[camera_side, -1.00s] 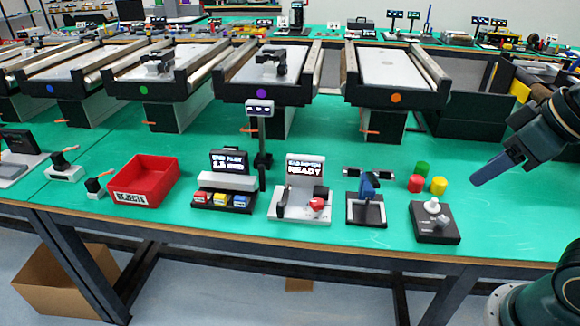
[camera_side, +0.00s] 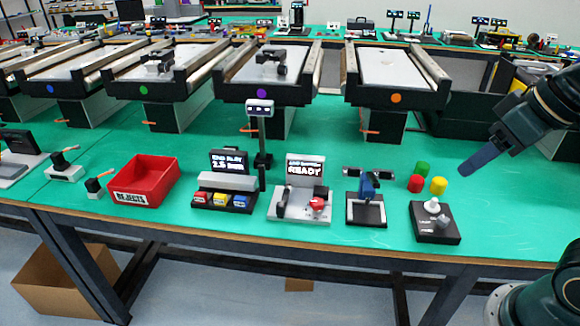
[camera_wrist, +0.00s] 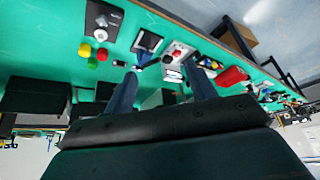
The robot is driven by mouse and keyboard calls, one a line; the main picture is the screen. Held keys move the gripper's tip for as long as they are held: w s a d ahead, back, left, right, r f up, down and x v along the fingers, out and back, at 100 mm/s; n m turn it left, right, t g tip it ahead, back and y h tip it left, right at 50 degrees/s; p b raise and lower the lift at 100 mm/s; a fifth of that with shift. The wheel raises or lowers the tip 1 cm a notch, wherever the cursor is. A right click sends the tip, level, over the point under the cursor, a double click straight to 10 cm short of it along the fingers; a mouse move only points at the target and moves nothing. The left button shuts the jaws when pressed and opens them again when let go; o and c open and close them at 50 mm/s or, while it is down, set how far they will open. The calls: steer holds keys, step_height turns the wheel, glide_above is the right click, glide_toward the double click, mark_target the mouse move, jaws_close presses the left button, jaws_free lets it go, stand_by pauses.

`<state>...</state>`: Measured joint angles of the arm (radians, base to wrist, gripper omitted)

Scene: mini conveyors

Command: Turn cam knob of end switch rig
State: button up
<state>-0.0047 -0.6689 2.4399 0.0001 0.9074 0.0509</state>
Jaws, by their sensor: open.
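The end switch rig (camera_side: 300,218) has a light base and an upright screen (camera_side: 304,168) reading READY. A red knob (camera_side: 317,203) sits at its right front; I take it as the cam knob. A dark and white part (camera_side: 283,200) stands at its left. In the wrist view, which is upside down, the red knob (camera_wrist: 177,53) shows between the fingers, still some way off. My gripper (camera_side: 466,168) is open and empty, well to the right of the rig and above the mat. Its two blue fingers also show apart in the wrist view (camera_wrist: 163,70).
A blue clamp stand (camera_side: 368,190) and a black box with a white knob (camera_side: 436,228) stand right of the rig. A block station (camera_side: 222,200) and a red bin (camera_side: 145,178) are left. Conveyors line the back.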

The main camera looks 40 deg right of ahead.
steer(key=w+r+m+g, duration=0.1)
steer(key=w+m+g, duration=0.1)
steer(key=w, duration=0.8)
steer(key=m+g, duration=0.3)
steer(key=m, duration=0.3)
glide_above(317, 202)
step_height(317, 202, down, 16)
steer(key=shift+w, duration=0.1)
steer(key=shift+d, duration=0.1)
steer(key=shift+f, duration=6.8)
steer(key=shift+c, duration=0.3)
steer(key=c, duration=0.9)
